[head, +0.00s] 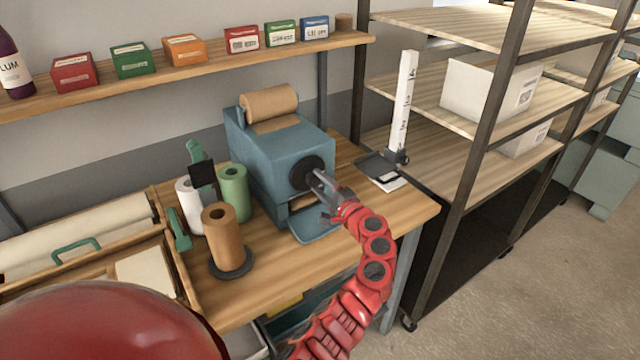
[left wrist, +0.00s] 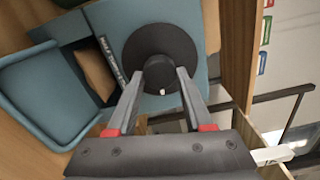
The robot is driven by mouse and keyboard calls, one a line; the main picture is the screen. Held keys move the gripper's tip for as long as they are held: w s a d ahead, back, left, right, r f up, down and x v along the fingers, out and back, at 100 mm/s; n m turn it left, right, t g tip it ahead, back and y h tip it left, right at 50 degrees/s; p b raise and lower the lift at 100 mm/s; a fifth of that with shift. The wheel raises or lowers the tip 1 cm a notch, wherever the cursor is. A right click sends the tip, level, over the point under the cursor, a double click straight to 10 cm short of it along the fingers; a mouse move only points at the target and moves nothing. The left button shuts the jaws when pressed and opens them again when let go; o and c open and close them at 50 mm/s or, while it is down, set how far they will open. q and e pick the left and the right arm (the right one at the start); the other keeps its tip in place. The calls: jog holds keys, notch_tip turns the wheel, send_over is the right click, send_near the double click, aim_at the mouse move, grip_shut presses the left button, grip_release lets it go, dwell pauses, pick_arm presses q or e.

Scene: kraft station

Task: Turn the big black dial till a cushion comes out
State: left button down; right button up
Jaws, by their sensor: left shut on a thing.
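The blue machine (head: 262,150) stands on the wooden bench with a roll of brown kraft paper (head: 268,104) on top. The big black dial (head: 305,173) is on its front face. My left gripper (head: 317,178) reaches the dial from the front right and is shut on its hub. In the left wrist view, the fingers (left wrist: 160,82) sit on both sides of the hub of the dial (left wrist: 160,50). Brown paper (left wrist: 96,74) shows inside the opening beside the dial, above the blue tray (left wrist: 50,92). No cushion lies on the tray. My right gripper is out of view.
Green, white and brown rolls (head: 222,232) stand left of the machine. A white upright scale (head: 403,105) and a dark plate (head: 380,165) are to its right. A metal shelf rack (head: 470,150) stands beyond the bench's right edge. Small boxes (head: 185,50) line the wall shelf.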

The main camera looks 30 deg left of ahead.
pick_arm(q)
jog(key=shift+c, duration=1.5)
grip_release()
jog(key=b+v, duration=0.4)
jog(key=v, duration=1.3)
jog(key=shift+d+b, duration=0.2)
jog(key=shift+b, duration=0.1)
jog(key=shift+s, duration=0.1)
